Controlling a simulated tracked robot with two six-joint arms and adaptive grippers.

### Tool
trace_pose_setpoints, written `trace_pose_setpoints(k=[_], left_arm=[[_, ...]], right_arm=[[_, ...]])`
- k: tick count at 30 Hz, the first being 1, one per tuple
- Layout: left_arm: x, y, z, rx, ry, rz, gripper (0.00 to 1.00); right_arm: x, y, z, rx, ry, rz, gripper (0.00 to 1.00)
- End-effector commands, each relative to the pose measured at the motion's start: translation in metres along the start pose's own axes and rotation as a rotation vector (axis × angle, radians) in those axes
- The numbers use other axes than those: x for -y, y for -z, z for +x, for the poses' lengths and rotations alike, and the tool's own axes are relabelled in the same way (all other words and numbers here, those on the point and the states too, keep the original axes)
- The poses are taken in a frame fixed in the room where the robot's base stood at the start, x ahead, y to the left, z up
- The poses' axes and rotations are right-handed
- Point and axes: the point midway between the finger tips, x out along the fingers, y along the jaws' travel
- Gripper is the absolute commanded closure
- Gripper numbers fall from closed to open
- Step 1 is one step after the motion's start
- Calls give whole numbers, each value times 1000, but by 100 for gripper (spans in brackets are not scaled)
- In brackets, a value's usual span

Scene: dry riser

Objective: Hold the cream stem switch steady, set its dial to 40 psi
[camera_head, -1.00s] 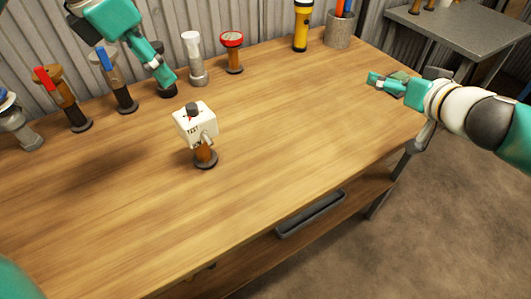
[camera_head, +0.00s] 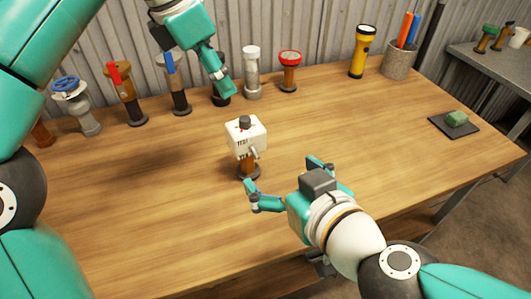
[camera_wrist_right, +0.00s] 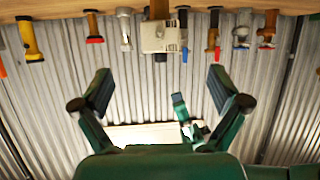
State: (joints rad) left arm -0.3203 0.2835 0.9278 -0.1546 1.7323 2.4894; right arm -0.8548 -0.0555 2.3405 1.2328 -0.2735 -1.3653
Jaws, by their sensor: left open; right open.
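The cream stem switch (camera_head: 240,138) stands upright on a brown stem with a dark round base, near the middle of the bench. A dark dial (camera_head: 245,122) sits on top; its setting is too small to read. The switch shows upside down in the right wrist view (camera_wrist_right: 160,38). My right gripper (camera_head: 284,176) is open and empty, in front of the switch and to its right, fingers spread toward it, not touching. My left gripper (camera_head: 222,88) is above and behind the switch, to its left, apart from it. It is open, though its fingers overlap in this view.
Several valves on stems line the back of the bench (camera_head: 150,205), including a red-topped one (camera_head: 290,58). A yellow flashlight (camera_head: 363,50) and a grey cup (camera_head: 398,62) of tools stand further right. The bench's middle right is clear.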

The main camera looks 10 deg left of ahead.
Motion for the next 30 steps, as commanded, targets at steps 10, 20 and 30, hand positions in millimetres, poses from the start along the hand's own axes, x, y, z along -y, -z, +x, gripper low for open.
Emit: trace_pose_setpoints(k=[10,20,30], left_arm=[[0,0,0,0,0,1,58],[0,0,0,0,0,1,58],[0,-1,0,0,0,1,58]], right_arm=[[-1,-1,41,4,-3,-1,2],[-2,-1,105,3,-2,2,2],[-2,0,154,1,-1,2,2]])
